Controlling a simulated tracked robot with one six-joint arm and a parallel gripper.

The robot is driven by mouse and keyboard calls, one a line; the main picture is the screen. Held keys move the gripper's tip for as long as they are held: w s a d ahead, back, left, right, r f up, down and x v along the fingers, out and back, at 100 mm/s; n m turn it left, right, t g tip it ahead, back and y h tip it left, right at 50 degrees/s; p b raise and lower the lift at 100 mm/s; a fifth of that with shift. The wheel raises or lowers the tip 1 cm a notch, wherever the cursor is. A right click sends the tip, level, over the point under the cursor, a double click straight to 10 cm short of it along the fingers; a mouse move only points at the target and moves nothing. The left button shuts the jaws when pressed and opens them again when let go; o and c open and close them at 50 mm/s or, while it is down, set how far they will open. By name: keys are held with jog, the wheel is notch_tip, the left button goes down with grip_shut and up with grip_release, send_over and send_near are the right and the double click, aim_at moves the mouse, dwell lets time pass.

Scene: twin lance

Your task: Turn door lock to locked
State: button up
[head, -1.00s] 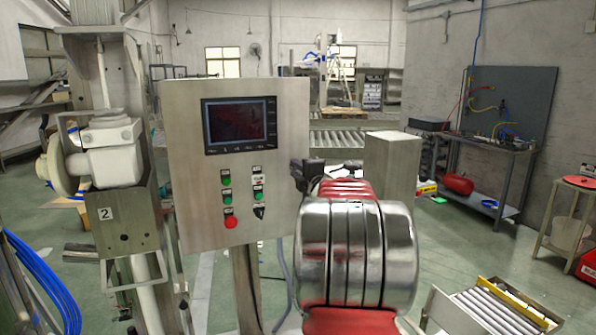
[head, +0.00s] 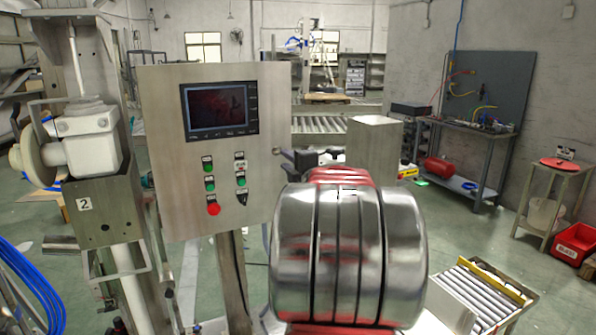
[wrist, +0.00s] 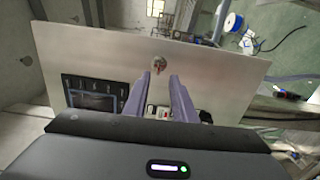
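The grey control panel (head: 160,150) stands upright in the head view, with a dark screen (head: 219,110), green buttons, a red button (head: 213,209) and a black selector (head: 243,198). In the wrist view the panel (wrist: 225,85) appears turned. A small round lock (wrist: 160,62) with a reddish part sits on its face, just beyond my fingertips. My gripper (wrist: 158,77) is open, its two purple fingers apart with nothing between them.
A white machine (head: 90,140) on a metal stand is close on the panel's left. A grey cabinet (head: 372,150) and a workbench (head: 470,130) are behind and right. A small roller conveyor (head: 485,295) is at the lower right. Green floor lies open between them.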

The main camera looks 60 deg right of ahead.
jog(key=v, duration=0.7)
jog(key=shift+a, duration=0.15)
jog(key=shift+s, duration=0.1)
dwell(0.4)
jog(key=w+a+f+m+g+y, duration=0.1)
jog(key=w+a+f+m, duration=0.15)
jog(key=a, duration=0.55)
jog(key=w+a+f+m+g, duration=0.15)
jog(key=a+m, duration=0.25)
jog(key=a, duration=0.4)
jog(key=w+a+f+m+g+y, duration=0.1)
jog(key=a+m+g, duration=0.15)
jog(key=a, duration=0.55)
jog(key=s+a+f+m+g+y, duration=0.1)
jog(key=s+a+f, duration=0.3)
jog(key=a, duration=0.5)
jog(key=s+a+f+m+g+y, duration=0.1)
jog(key=s+a+f+g+y, duration=0.1)
jog(key=s+a+f, duration=0.3)
jog(key=s+a+f+m+g+y, duration=0.1)
jog(key=s+a+f+y, duration=0.3)
jog(key=a, duration=0.9)
jog(key=s, duration=0.2)
jog(key=shift+s+a+f+g, duration=0.25)
jog(key=shift+s+a+g, duration=0.05)
jog(key=shift+s+g, duration=0.1)
